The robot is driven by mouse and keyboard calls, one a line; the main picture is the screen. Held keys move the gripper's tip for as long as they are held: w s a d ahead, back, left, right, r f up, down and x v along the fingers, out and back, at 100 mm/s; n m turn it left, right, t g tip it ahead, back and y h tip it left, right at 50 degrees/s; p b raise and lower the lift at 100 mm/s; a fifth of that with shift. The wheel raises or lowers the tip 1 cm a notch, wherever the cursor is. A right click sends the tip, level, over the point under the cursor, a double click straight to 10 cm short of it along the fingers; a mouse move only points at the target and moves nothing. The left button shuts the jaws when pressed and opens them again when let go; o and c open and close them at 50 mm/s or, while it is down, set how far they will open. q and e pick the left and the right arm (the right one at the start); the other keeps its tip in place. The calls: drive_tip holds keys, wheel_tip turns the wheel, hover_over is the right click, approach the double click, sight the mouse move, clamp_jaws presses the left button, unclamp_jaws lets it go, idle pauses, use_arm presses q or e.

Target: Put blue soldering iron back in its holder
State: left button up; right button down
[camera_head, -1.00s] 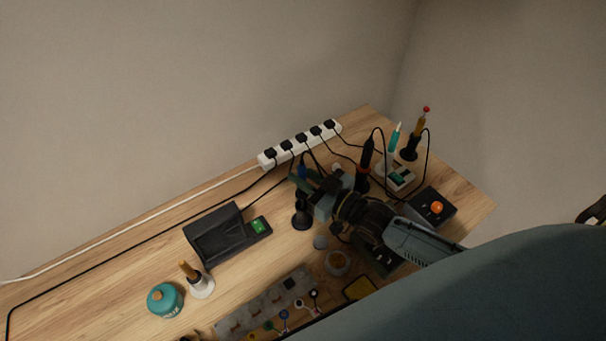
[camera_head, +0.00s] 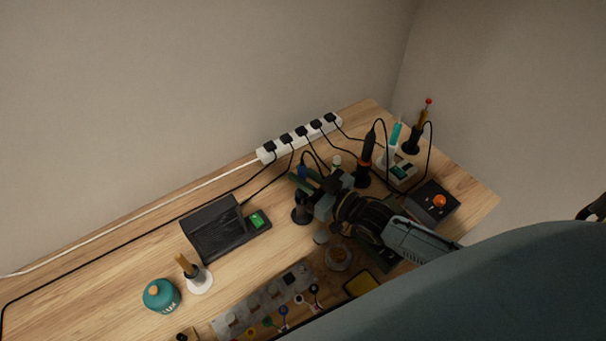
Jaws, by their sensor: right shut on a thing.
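My right gripper (camera_head: 312,184) is shut on the blue soldering iron (camera_head: 303,170). Only a small blue part of the iron shows between the fingers, with a black cord rising from it; the rest is hidden by the gripper. A black upright holder (camera_head: 301,215) stands on the table just below the gripper in the picture. The gripper overlaps the holder's top, so I cannot tell whether the iron's tip is inside it or above it. My left gripper is not in view.
A white power strip (camera_head: 300,138) with several plugs lies behind. A black station (camera_head: 217,229) stands left. Another black iron (camera_head: 366,152) stands upright close right of the gripper, near a control box (camera_head: 431,203) with an orange knob. A teal canister (camera_head: 161,296) stands front left.

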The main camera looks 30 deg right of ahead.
idle(0.3)
drive_tip(key=shift+f+b, duration=0.55)
drive_tip(key=shift+f, duration=0.3)
drive_tip(key=c, duration=0.6)
unclamp_jaws()
drive_tip(key=shift+r, duration=0.1)
wheel_tip(320, 180, up, 11)
drive_tip(key=p, duration=1.1)
